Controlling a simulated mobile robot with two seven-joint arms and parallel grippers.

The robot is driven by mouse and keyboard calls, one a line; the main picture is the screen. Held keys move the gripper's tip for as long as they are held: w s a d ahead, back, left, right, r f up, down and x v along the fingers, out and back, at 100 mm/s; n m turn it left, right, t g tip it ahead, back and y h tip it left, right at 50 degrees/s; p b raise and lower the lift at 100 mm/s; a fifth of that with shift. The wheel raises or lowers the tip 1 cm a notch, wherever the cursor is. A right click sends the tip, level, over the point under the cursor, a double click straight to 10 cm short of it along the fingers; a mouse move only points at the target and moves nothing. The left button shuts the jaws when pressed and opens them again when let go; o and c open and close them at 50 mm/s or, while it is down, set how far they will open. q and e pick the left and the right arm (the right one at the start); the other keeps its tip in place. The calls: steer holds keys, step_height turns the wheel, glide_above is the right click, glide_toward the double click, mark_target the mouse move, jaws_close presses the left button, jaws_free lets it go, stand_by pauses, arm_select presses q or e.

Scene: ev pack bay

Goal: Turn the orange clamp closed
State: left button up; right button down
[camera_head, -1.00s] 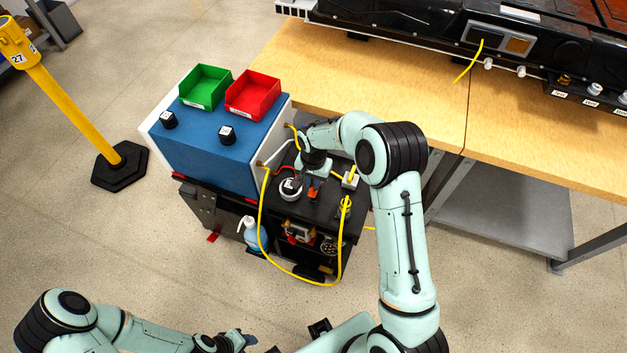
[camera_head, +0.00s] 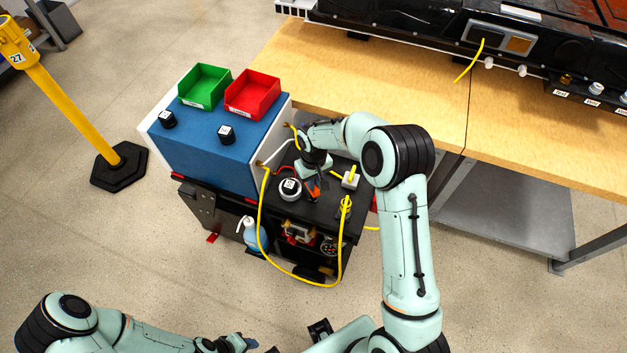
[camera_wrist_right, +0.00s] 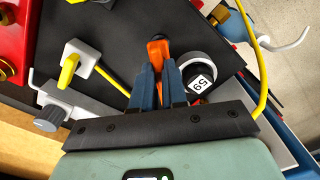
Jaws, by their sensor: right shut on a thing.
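The orange clamp (camera_head: 313,192) is on the black top of the cart, just right of a round black-and-white labelled knob (camera_head: 290,188). In the right wrist view the clamp's orange handle (camera_wrist_right: 158,50) shows between and just beyond the blue fingertips. My right gripper (camera_wrist_right: 158,70) is shut on it; the fingers hide part of the clamp. In the head view my right gripper (camera_head: 311,182) reaches down to it from above and is small and partly hidden. My left gripper (camera_head: 243,343) is at the bottom edge, far from the clamp; its jaws are unclear.
The knob labelled 59 (camera_wrist_right: 200,80) stands close beside the right fingers. A white block with a yellow plug (camera_head: 351,179) is to the right. A yellow cable (camera_head: 262,225) loops over the cart front. A blue box with green (camera_head: 205,86) and red bins (camera_head: 253,94) stands left.

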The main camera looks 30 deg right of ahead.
steer(key=n, duration=0.4)
steer(key=shift+w+r+n, duration=0.1)
steer(key=shift+n, duration=2.2)
steer(key=c, duration=1.2)
jaws_free()
steer(key=shift+o, duration=0.2)
step_height(320, 180, up, 13)
steer(key=p, duration=0.1)
steer(key=shift+r, duration=0.15)
